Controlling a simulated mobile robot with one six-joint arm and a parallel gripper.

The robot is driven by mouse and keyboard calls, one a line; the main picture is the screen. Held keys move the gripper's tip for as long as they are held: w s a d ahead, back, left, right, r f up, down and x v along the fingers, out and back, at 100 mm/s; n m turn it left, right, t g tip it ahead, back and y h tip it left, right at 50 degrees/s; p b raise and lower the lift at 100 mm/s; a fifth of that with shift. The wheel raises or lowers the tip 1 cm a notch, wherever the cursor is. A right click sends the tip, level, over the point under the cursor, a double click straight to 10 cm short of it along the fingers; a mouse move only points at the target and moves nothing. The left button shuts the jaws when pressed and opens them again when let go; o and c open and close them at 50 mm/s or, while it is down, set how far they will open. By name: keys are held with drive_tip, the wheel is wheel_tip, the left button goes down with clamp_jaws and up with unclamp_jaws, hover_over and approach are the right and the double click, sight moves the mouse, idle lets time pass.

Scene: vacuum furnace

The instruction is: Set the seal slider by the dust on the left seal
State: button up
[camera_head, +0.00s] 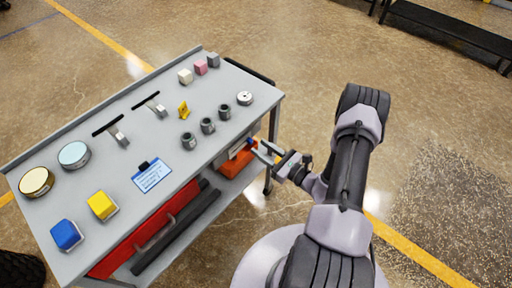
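Two sliders with grey handles sit in dark slots on the grey cart top (222,77): the near-left slider (119,136) and the far-right slider (158,109). Each handle is at the right part of its slot. Two round discs lie at the left end: a tan disc (36,182) with a dark rim and a pale blue disc (74,154). I cannot tell which parts are the seals, nor make out dust. My gripper (261,151) is beyond the cart's right edge, apart from both sliders. Its fingers look spread, with nothing seen between them.
Yellow (102,205) and blue (67,235) blocks, a clipboard card (152,175), a yellow tag (183,110), three dark cylinders (208,125), a white disc (245,98) and small cubes (200,67) stand on top. Floor right is open.

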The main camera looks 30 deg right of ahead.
sight(252, 143)
drive_tip(key=shift+x, duration=1.6)
clamp_jaws()
